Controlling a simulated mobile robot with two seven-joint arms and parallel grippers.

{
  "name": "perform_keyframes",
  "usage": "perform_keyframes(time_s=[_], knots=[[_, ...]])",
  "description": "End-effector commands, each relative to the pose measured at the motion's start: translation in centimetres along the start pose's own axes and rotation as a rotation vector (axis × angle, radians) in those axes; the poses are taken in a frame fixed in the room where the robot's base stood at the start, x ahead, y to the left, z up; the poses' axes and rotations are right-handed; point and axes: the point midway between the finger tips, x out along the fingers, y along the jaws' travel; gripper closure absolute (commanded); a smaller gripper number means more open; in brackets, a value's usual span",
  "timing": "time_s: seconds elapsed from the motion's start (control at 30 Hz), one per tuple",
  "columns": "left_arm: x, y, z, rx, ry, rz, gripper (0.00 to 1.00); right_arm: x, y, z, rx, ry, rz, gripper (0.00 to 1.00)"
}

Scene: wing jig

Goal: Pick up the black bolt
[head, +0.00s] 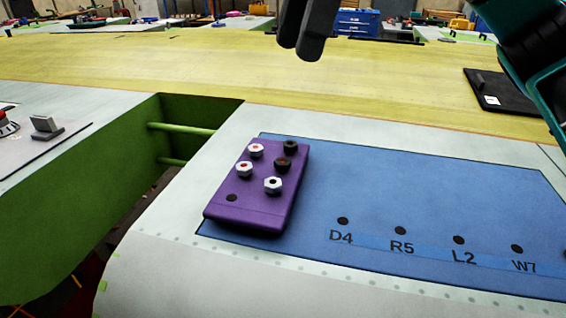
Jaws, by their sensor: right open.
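A purple block (258,205) lies on a blue mat and holds several bolts. Two bolts are dark: a black bolt (290,146) at the far right corner, and another black bolt (283,165) in front of it with a reddish centre. Two pale bolts with red centres, a far one (256,150) and a nearer one (244,169), stand on the left. A pale bolt with a black centre (273,185) is nearest on the right. My right gripper (299,48) is open at the top, above and apart from the block, its dark fingers cut by the frame edge. My left gripper is out of view.
The blue mat (420,185) has a row of holes labelled D4, R5, L2 and W7. A deep green-walled opening (200,118) with bars lies left of the block. A black plate (500,92) lies at right on the yellow-green surface (380,90).

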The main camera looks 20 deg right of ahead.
Motion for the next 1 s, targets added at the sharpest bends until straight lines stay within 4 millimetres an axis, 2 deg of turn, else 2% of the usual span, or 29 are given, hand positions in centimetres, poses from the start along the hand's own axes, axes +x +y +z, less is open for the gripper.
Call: perform_keyframes(time_s=[0.47, 0.73, 1.0], knots=[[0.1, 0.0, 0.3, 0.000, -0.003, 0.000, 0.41, 0.3, -0.1, 0.0, 0.000, 0.005, 0.001, 0.43], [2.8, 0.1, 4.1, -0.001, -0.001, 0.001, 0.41, 5.5, -3.1, -0.6, 0.011, 0.164, 0.007, 0.43], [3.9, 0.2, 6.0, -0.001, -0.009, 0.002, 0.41, 7.8, -4.9, -1.7, 0.030, 0.271, -0.003, 0.43]])
